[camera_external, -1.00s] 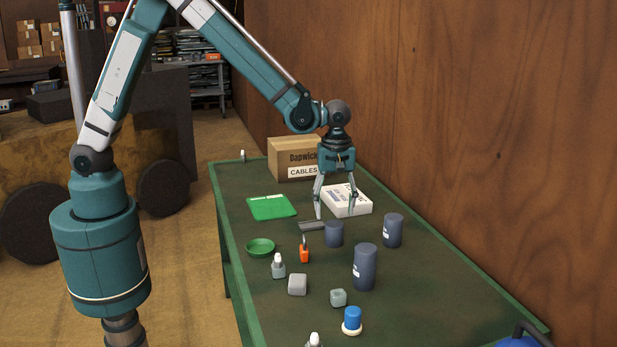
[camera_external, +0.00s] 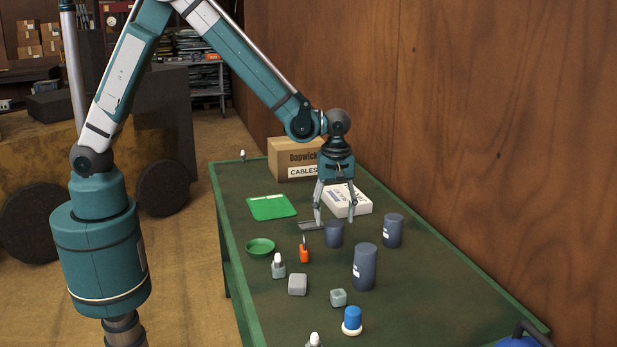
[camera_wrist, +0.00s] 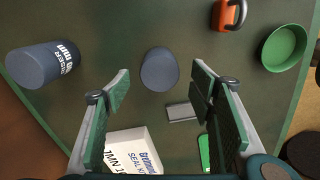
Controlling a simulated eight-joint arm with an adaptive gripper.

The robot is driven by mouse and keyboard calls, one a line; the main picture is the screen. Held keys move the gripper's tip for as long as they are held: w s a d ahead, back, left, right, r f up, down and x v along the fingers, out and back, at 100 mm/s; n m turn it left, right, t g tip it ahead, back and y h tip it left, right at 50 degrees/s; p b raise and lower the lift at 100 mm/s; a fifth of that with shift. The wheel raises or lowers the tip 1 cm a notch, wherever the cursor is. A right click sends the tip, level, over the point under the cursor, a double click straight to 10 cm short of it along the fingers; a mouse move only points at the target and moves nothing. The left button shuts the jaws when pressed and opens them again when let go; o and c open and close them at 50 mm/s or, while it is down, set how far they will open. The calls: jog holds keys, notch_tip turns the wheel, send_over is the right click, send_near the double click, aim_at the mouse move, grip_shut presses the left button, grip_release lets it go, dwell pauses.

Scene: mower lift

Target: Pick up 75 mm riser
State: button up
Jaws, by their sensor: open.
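Three dark blue-grey cylinders stand on the green bench. The shortest riser (camera_external: 334,235) is just below my gripper (camera_external: 335,219). In the wrist view this riser (camera_wrist: 160,69) shows between and beyond the fingertips, its label not visible. My gripper (camera_wrist: 161,84) is open and empty, its fingers apart on either side in the picture. A second riser (camera_external: 393,231) stands to the right; in the wrist view it (camera_wrist: 42,65) bears a label whose number I cannot read surely. The tallest riser (camera_external: 365,267) stands nearer the camera.
A grey flat piece (camera_external: 311,225) lies close left of the short riser. A white box (camera_external: 346,200) is behind it. A wooden wall (camera_external: 480,150) bounds the right side.

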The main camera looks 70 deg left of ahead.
aim_at(334, 224)
jog(key=shift+f, duration=0.1)
jog(key=shift+d+f+b, duration=0.15)
jog(key=shift+f+b, duration=0.2)
jog(key=shift+f, duration=2.15)
jog(key=shift+c, duration=0.2)
jog(key=c, duration=1.1)
